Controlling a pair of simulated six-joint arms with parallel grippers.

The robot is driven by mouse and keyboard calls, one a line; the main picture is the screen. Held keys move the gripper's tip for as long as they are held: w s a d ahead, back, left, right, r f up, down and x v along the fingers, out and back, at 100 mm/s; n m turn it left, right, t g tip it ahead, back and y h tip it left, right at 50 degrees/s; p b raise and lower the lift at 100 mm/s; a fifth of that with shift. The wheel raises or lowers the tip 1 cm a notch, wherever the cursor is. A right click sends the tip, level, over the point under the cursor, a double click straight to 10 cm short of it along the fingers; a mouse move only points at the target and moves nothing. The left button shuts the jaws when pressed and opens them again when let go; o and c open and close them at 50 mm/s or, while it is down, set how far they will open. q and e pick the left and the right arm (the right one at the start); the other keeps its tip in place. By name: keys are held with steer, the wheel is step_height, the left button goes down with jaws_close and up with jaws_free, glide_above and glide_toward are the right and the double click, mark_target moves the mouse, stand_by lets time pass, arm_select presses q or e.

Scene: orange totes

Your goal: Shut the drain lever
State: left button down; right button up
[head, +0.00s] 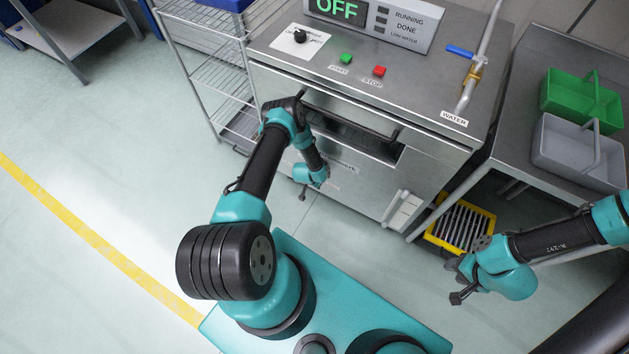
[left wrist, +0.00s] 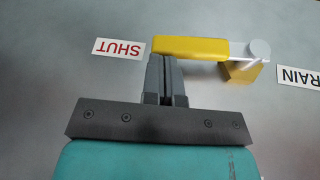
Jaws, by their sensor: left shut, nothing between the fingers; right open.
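The drain lever has a yellow handle (left wrist: 190,47) that lies level across the left wrist view, its free end beside the red SHUT label (left wrist: 118,48). Its other end meets a pale round pivot (left wrist: 260,50) above a brass-yellow valve body (left wrist: 243,71). My left gripper (left wrist: 165,60) is shut and empty, its fingertips at the handle near the free end; whether they touch I cannot tell. In the head view I cannot make out the drain lever, and the left gripper is small beside the machine front. My right gripper (head: 455,281) is open and empty at the lower right.
A steel machine (head: 380,165) stands ahead with a blue-handled water valve (head: 460,51) on top. A wire rack (head: 215,75) is at its left. A side table holds a green tote (head: 583,100) and a grey tote (head: 565,150). A yellow-framed floor grate (head: 462,225) lies below.

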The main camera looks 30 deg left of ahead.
arm_select(q)
steer(key=shift+d+f+y, duration=0.2)
steer(key=shift+f+y, duration=0.1)
steer(key=shift+f, duration=0.2)
steer(key=shift+s+d+f, duration=0.1)
steer(key=shift+d+f, duration=0.15)
steer(key=shift+f, duration=0.25)
stand_by(0.5)
